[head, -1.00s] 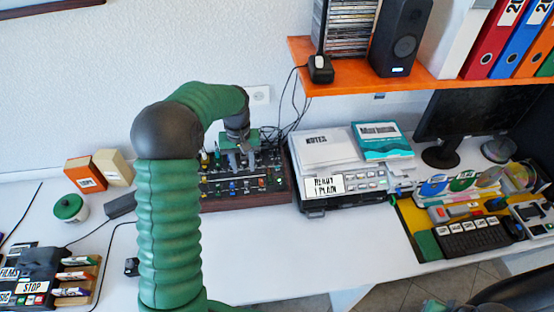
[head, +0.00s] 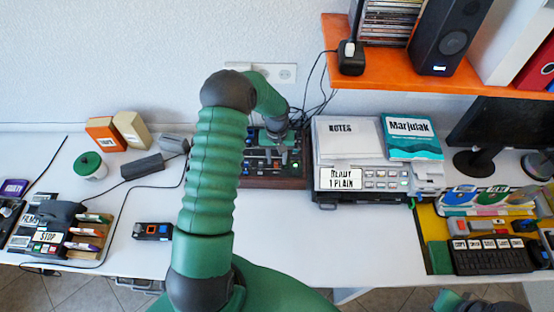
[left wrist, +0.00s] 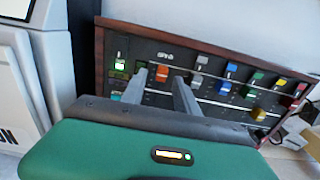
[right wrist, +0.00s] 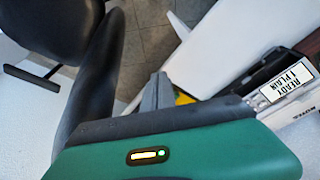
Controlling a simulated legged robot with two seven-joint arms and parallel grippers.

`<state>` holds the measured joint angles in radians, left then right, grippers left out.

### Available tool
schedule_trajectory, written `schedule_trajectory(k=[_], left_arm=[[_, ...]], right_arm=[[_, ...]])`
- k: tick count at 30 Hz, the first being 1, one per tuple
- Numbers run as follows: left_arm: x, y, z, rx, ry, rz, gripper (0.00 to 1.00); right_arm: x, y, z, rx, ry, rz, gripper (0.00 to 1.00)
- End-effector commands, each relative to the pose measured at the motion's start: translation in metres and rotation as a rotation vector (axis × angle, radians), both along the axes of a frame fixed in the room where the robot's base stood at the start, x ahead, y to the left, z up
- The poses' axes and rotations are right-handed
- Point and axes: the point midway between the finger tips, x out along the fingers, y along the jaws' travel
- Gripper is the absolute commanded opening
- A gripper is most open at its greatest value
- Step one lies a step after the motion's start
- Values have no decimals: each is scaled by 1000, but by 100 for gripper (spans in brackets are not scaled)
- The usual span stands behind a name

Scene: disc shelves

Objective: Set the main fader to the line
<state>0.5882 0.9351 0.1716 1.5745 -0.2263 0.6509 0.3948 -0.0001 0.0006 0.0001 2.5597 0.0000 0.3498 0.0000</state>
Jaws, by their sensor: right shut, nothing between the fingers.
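The mixer panel (head: 285,172) is a dark box with wooden sides at the back of the desk, partly hidden by my left arm. In the left wrist view, the panel (left wrist: 215,62) shows coloured fader caps in slots crossed by white lines. My left gripper (left wrist: 160,88) is open over the panel, its two fingers apart. An orange fader cap (left wrist: 163,73) shows between the fingers. I cannot tell whether they touch it, and the label by it is too small to read. My right gripper (right wrist: 155,92) is shut and empty, away from the panel.
A printer (head: 372,180) stands right of the mixer, with notes and a teal book on top. An orange shelf (head: 440,84) juts out above it. Small boxes (head: 104,134) stand at the left. The front middle of the desk (head: 330,240) is clear.

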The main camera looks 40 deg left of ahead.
Motion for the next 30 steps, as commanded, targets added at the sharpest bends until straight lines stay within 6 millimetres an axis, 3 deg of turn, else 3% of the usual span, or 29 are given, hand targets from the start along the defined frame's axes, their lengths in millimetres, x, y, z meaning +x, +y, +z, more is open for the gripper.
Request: schedule_trajectory(k=[4, 12, 21, 30], left_arm=[[-1, 0, -15, 1, -1, 0, 36], [0, 0, -20, 1, -1, 0, 36], [0, 0, -19, 0, 0, 0, 0], [0, 0, -18, 1, 0, 0, 0]], right_arm=[[0, 0, 2, 0, 0, 0, 0], [0, 0, 1, 0, 0, 0, 0], [0, 0, 1, 0, 0, 0, 0], [0, 0, 1, 0, 0, 0, 0]])
